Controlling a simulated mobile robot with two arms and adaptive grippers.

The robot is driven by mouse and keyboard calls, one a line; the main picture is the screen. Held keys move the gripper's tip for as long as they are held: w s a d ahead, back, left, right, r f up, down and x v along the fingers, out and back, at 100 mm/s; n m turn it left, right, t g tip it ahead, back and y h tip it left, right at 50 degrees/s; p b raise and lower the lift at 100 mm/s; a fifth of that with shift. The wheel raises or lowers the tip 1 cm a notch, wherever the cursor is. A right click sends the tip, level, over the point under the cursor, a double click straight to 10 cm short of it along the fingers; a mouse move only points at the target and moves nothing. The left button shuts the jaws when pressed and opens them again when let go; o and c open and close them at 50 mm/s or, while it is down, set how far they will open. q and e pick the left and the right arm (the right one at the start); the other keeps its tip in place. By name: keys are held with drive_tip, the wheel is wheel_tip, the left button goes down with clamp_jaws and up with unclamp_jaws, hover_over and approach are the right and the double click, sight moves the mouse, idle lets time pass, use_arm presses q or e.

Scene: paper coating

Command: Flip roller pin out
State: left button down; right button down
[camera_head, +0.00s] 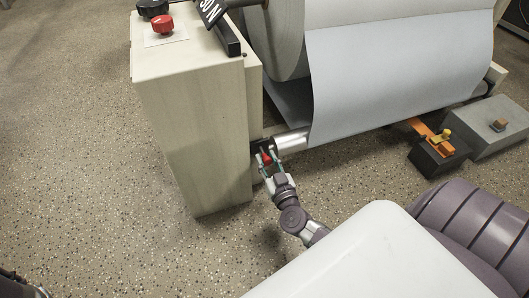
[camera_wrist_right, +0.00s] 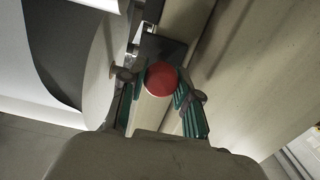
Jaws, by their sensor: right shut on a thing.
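The roller pin shows a round red knob (camera_wrist_right: 161,79) in the right wrist view, beside a dark bracket (camera_wrist_right: 163,48) on the machine. In the head view the red knob (camera_head: 266,158) is small, at the near end of the silver roller (camera_head: 291,141). My right gripper (camera_head: 267,163) is at the knob, and in the wrist view its green-padded fingers (camera_wrist_right: 158,93) are on either side of it, shut on it. The fingers and knob hide the rest of the pin. My left gripper cannot be made out; only a dark part of my body shows at the lower left.
A beige machine cabinet (camera_head: 190,110) with a red button (camera_head: 162,24) stands left of the roller. A wide paper sheet (camera_head: 400,70) hangs over the rolls. A dark box (camera_head: 438,156) and a grey box (camera_head: 487,125) sit on the right. The floor at left is clear.

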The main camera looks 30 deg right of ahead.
drive_tip(key=c, duration=1.1)
unclamp_jaws()
drive_tip(key=shift+s+a+f, duration=0.15)
drive_tip(key=shift+s, duration=0.05)
drive_tip(key=shift+c, duration=0.2)
drive_tip(key=shift+o, duration=0.2)
drive_tip(key=shift+s, duration=0.1)
